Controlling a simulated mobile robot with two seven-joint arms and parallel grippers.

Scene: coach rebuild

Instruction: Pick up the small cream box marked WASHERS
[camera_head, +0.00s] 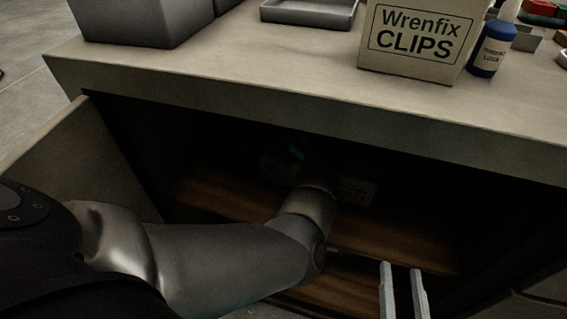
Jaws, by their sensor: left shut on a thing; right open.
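My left arm reaches through the open front of the cabinet, and my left gripper (313,168) is in the dark above the wooden shelf. It is shut on a dim, pale box (357,190), which shows on both sides of my wrist. My wrist hides the middle of the box, and no WASHERS marking can be read in the shadow. I cannot tell whether the box touches the shelf. My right gripper (402,268) is open and empty at the lower right, in front of the cabinet, its two pale fingers apart.
The wooden shelf (420,250) lies under a thick worktop (250,75). An open door (85,155) stands at the left. On top are a Wrenfix CLIPS box (415,45), a blue bottle (491,50), a grey tray (308,14) and a grey bin (140,22).

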